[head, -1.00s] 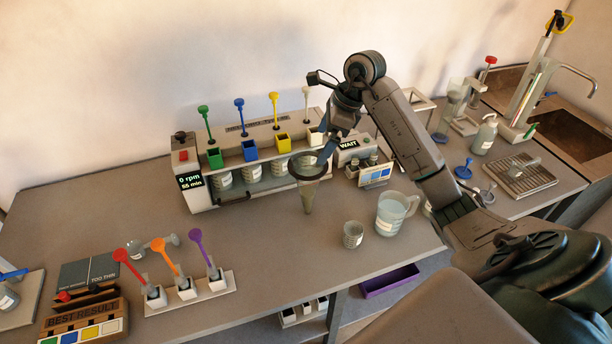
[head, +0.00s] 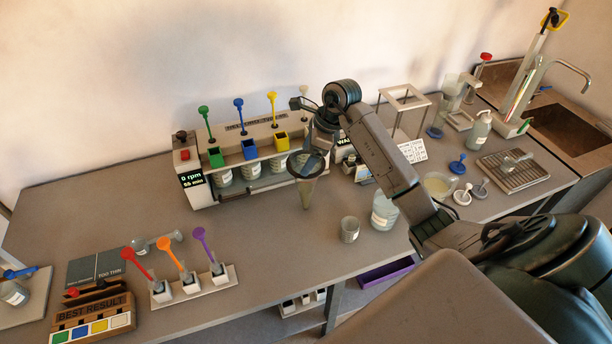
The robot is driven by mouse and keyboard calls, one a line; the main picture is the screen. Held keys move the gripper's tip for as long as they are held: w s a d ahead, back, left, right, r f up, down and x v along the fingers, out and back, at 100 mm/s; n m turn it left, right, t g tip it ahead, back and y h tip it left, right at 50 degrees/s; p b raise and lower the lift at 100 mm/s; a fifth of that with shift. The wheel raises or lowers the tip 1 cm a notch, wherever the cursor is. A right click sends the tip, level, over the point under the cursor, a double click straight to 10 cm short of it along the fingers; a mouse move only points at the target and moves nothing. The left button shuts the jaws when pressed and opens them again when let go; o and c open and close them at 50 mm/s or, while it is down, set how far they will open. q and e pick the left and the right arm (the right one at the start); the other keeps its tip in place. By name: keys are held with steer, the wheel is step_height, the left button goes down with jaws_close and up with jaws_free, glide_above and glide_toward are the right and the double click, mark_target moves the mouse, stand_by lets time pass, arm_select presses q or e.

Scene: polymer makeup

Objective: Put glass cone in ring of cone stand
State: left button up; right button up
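The glass cone (head: 307,194), with a wide dark rim, is point down above the bench in the head view, left of the small cup. My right gripper (head: 313,160) is at the rim and appears shut on it; its fingertips are small and partly merge with the rim. A pale open frame on legs (head: 421,104), probably the cone stand, stands at the back, right of my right arm. The cone is apart from it, to its left. A separate ring on the frame cannot be made out. My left gripper is not in view.
A mixer rack (head: 205,195) with coloured cups and spoons stands behind the cone. A small cup (head: 349,231) and a jug (head: 383,214), partly behind my arm, stand to its right. A spoon holder (head: 222,281) is front left. Bench is clear between.

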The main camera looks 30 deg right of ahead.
steer(key=c, duration=1)
